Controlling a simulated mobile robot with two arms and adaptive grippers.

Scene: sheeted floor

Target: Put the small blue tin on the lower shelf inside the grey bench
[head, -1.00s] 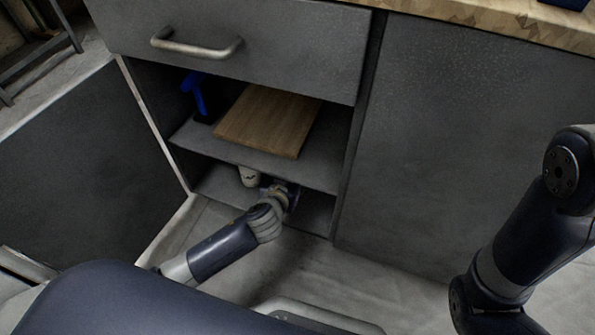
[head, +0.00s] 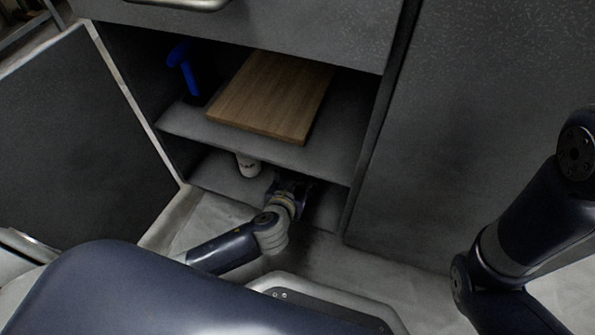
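The grey bench (head: 250,29) stands in front of me with its left compartment open, showing an upper shelf (head: 180,121) and a lower shelf (head: 215,175). My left gripper (head: 291,184) reaches into the low opening, below the upper shelf and right of a white cylindrical container. Its fingers are dark and shadowed, so I cannot tell whether they are open or hold something. I cannot make out a small blue tin; it may be hidden by the gripper or shadow. My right arm shows at the right, but its gripper is out of view.
The white container (head: 248,166) stands on the lower shelf. A wooden board (head: 270,98) and an upright blue tool-like object (head: 184,68) are on the upper shelf. The open door (head: 85,125) is at the left. A closed grey panel (head: 470,130) is at the right.

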